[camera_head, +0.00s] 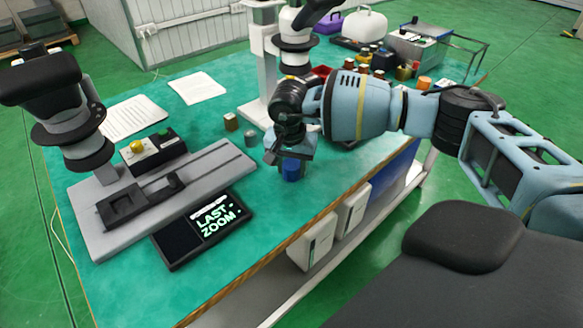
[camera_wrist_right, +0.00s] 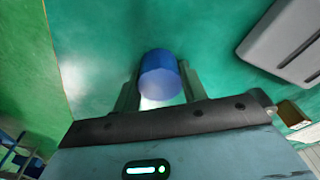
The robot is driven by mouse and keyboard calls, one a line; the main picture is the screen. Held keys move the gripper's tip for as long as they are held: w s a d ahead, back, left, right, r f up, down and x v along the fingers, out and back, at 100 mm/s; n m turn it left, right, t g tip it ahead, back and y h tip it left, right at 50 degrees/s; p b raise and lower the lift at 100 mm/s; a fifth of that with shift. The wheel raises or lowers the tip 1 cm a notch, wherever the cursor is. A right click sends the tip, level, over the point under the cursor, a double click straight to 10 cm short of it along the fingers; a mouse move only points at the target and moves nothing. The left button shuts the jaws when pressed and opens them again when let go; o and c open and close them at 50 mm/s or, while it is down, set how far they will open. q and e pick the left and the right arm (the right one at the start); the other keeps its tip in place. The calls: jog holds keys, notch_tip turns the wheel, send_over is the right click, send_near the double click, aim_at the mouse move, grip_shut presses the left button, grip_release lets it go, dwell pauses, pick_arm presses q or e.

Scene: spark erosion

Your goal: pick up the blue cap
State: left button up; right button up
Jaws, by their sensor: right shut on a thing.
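The blue cap (camera_head: 291,171) is a short blue cylinder under my right gripper (camera_head: 290,158), above the teal table top (camera_head: 235,165). In the right wrist view the cap (camera_wrist_right: 160,76) sits between the two fingers of my right gripper (camera_wrist_right: 160,92), which are shut on its sides. The gripper points down, and its body hides the cap's upper part in the head view. I cannot tell whether the cap touches the table. My left gripper is not in view.
A grey base plate with a rail (camera_head: 205,176) and a black display (camera_head: 190,243) lie left of the cap. A brown block (camera_head: 231,121) and a grey cylinder (camera_head: 250,139) stand close by. Several small items crowd the far right. The table's front edge (camera_head: 262,260) is near.

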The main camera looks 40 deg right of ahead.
aim_at(289, 163)
jog(key=shift+c, duration=0.6)
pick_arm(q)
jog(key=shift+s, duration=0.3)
pick_arm(e)
jog(key=shift+r, duration=0.1)
jog(key=shift+r, duration=0.5)
jog(key=shift+w+a+r, duration=0.15)
jog(key=shift+a+r, duration=0.05)
jog(key=shift+r, duration=0.4)
jog(key=shift+w+a+r, duration=0.1)
jog(key=shift+a+r, duration=0.05)
jog(key=shift+r, duration=0.45)
jog(key=w+a+b, duration=0.1)
jog(key=w+a, duration=0.5)
jog(key=a, duration=0.1)
jog(key=w+a+r+b, duration=0.1)
jog(key=w+a, duration=0.2)
jog(key=shift+a+b, duration=0.2)
jog(key=shift+b, duration=0.1)
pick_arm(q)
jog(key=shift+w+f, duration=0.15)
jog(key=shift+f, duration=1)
pick_arm(e)
jog(key=shift+w+a+r, duration=0.2)
jog(key=shift+w+a, duration=0.3)
jog(key=shift+a, duration=0.05)
